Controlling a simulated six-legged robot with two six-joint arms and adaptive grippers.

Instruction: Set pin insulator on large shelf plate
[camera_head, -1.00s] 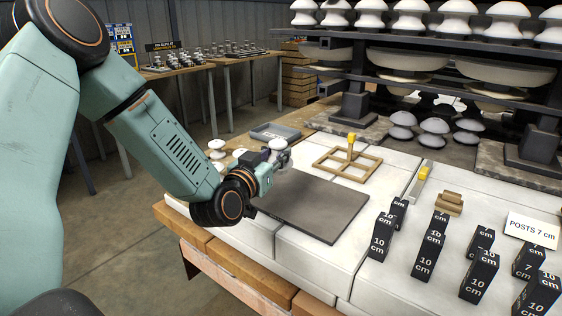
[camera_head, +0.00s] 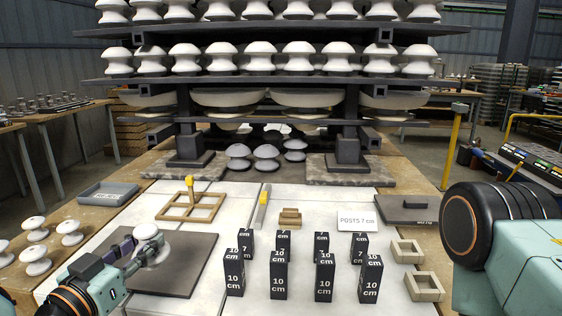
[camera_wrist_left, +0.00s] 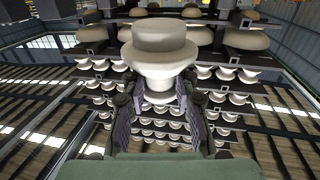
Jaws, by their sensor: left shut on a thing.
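My left gripper (camera_head: 140,247) is shut on a white pin insulator (camera_head: 152,256) and holds it over the dark square plate (camera_head: 190,263) at the left front of the bench. In the head view I cannot tell whether the insulator touches the plate. In the left wrist view the insulator (camera_wrist_left: 158,45) shows its broad round top and brim, with its narrower part between the two fingers (camera_wrist_left: 158,105). My right arm shows at the right edge, but its gripper is out of view.
Black posts (camera_head: 280,275) marked 10 cm and 7 cm stand right of the plate. A wooden frame (camera_head: 190,205) and a grey tray (camera_head: 108,193) lie behind it. Several white insulators (camera_head: 36,260) stand at the left. A tall insulator rack (camera_head: 265,80) fills the back.

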